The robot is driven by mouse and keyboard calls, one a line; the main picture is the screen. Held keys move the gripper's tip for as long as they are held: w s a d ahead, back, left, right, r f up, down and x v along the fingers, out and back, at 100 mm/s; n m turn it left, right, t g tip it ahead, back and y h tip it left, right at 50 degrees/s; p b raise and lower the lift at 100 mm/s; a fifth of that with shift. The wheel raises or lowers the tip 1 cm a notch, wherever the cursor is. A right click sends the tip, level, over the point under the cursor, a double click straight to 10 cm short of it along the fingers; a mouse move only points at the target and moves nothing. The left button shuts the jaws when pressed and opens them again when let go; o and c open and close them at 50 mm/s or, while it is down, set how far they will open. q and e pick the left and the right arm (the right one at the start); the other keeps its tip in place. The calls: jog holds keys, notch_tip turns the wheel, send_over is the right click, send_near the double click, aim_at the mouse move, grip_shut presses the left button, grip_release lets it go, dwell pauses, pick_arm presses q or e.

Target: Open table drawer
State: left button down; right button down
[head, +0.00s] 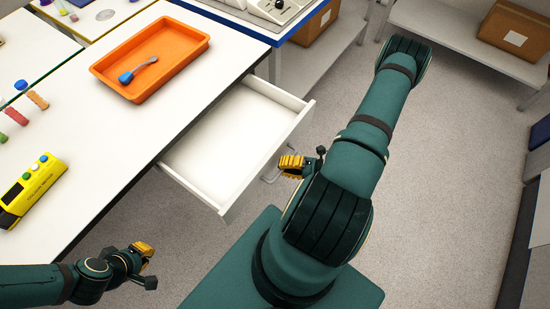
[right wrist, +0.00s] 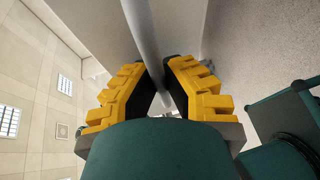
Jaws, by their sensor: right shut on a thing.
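The white table drawer (head: 236,150) is pulled out from under the white table (head: 100,165), and its inside looks empty. A thin metal handle (head: 270,178) is on its front face. My right gripper (head: 302,165) is at the drawer front, partly hidden by my right arm. In the right wrist view, its yellow fingers (right wrist: 166,85) are shut on the handle, a grey bar (right wrist: 142,40) running between them. My left gripper (head: 148,264) is low at the left, beside the table's front edge and apart from the drawer. Its finger gap is too small to judge.
An orange tray (head: 107,75) with a blue-ended tool (head: 138,70) lies on the table. A yellow device (head: 32,188) and several small capped tubes (head: 38,99) are at the left. Cardboard boxes (head: 515,30) sit on a low shelf. Grey floor (head: 440,180) is clear at right.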

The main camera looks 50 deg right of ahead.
jog(key=shift+s, duration=0.2)
jog(key=c, duration=1)
grip_release()
jog(key=v, duration=1.2)
jog(key=shift+s, duration=0.1)
